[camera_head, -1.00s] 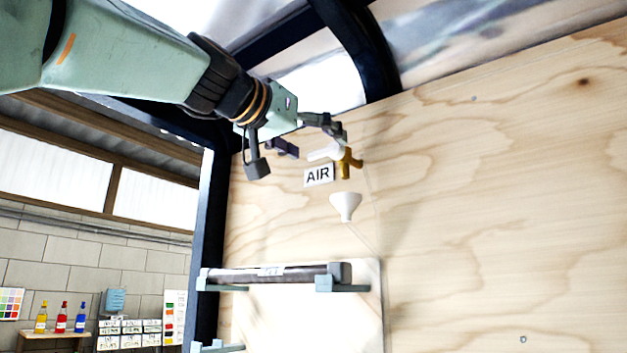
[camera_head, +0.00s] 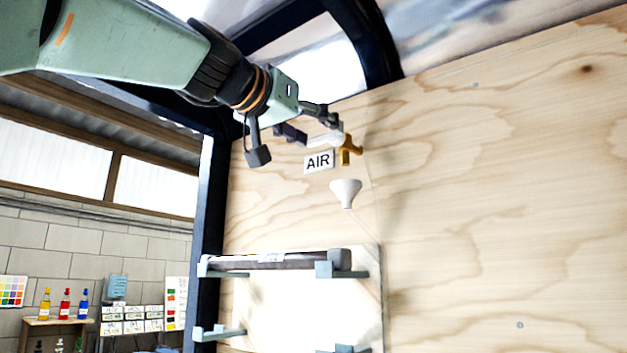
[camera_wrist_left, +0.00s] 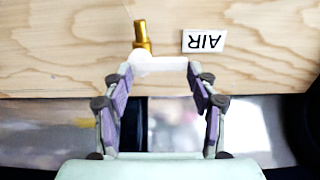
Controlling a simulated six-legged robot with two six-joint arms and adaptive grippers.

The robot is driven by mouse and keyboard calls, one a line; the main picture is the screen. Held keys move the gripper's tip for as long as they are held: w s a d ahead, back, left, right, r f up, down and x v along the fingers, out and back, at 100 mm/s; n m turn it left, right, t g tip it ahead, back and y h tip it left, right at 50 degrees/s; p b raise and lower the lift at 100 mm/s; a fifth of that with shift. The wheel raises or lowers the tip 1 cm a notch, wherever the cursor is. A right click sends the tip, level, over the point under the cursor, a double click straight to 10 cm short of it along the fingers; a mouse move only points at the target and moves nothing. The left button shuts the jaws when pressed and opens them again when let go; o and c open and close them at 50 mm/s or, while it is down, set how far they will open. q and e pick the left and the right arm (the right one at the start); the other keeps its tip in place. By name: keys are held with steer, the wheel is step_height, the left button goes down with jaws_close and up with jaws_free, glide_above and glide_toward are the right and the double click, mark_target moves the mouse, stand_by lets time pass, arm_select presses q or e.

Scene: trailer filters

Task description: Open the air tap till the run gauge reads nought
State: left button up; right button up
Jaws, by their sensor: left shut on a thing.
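The air tap has a brass body (camera_head: 350,151) on the plywood wall and a white lever (camera_wrist_left: 162,64) reaching sideways from it. The white AIR label (camera_head: 319,161) is just below and left of the tap in the head view; it shows upside down in the left wrist view (camera_wrist_left: 204,41). My left gripper (camera_wrist_left: 160,78) is shut on the white lever, with one finger at each end of it. In the head view the left gripper (camera_head: 320,128) partly covers the lever. No run gauge is visible. My right gripper is out of view.
A white funnel-shaped piece (camera_head: 345,192) sits below the tap. Lower down, a dark cylinder (camera_head: 290,260) rests on grey-blue brackets (camera_head: 340,270) before a white panel. A dark frame post (camera_head: 208,240) stands left. The plywood at right is bare.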

arm_select(q)
steer(key=shift+n, duration=0.3)
steer(key=n, duration=0.2)
steer(key=shift+f+n+b, duration=0.3)
steer(key=shift+f+b, duration=0.05)
steer(key=shift+b, duration=0.05)
steer(key=n, duration=0.2)
steer(key=f+n+b, duration=0.1)
steer(key=n, duration=0.1)
steer(key=shift+n, duration=0.3)
steer(key=n, duration=0.3)
steer(key=n+b, duration=0.1)
steer(key=shift+s+d+f, duration=0.15)
steer(key=shift+d+f, duration=0.1)
steer(key=shift+f, duration=0.1)
steer(key=shift+s+d+f+n+b, duration=0.1)
steer(key=shift+n+b, duration=0.1)
steer(key=shift+n, duration=0.8)
steer(key=shift+s+d+f+n+b, duration=0.1)
steer(key=shift+n+b, duration=0.05)
steer(key=shift+n, duration=0.85)
